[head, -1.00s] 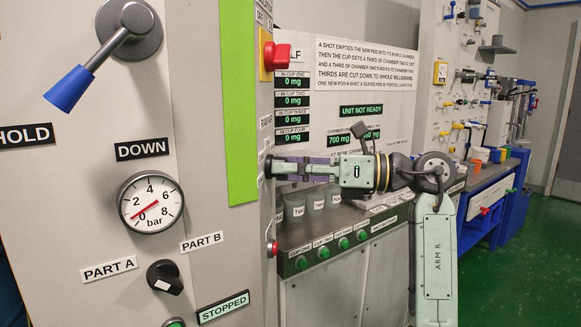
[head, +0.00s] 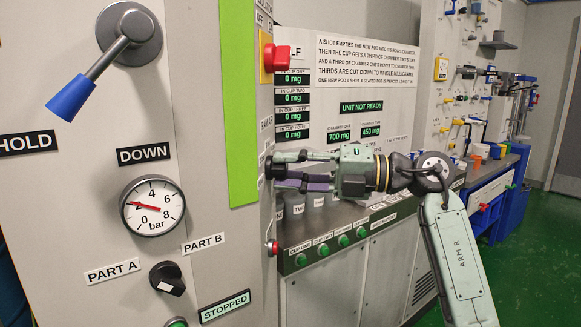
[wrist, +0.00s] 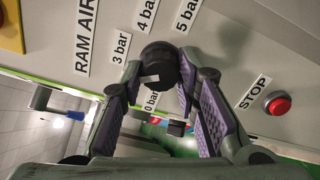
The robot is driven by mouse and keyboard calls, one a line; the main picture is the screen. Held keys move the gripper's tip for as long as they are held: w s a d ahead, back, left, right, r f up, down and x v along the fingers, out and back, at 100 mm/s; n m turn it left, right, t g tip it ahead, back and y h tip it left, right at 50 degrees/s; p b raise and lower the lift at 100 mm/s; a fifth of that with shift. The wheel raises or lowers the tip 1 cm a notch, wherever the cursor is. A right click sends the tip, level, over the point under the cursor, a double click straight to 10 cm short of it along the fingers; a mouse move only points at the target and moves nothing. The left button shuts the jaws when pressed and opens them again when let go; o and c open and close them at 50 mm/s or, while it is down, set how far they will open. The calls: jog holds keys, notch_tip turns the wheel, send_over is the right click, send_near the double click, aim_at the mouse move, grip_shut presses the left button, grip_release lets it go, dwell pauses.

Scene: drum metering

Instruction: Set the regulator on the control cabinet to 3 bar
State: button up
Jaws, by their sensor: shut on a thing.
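The regulator is a dark round knob (wrist: 160,62) on the side of the cabinet, with a pale pointer mark on its left part in the wrist view. Labels stand around it: 0 bar (wrist: 151,101), 3 bar (wrist: 121,47), 4 bar (wrist: 146,15) and 5 bar (wrist: 187,15). The mark appears to lie between 0 bar and 3 bar. My gripper (wrist: 159,75) is shut on the knob, one finger on each side. In the head view my gripper (head: 275,167) reaches the cabinet's side edge. The round bar gauge (head: 153,207) on the cabinet front has its red needle near 2.
A red STOP button (wrist: 279,104) is right of the knob in the wrist view. A red switch on yellow (head: 275,58) is above my gripper in the head view. A counter with green buttons (head: 323,251) runs below my arm.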

jog(key=m+p, duration=0.1)
jog(key=m, duration=0.4)
jog(key=shift+r+m, duration=0.1)
jog(key=shift+m, duration=0.2)
dwell(0.4)
jog(key=o, duration=1.2)
jog(key=shift+c, duration=0.2)
jog(key=s+d, duration=0.2)
jog(key=d, duration=1)
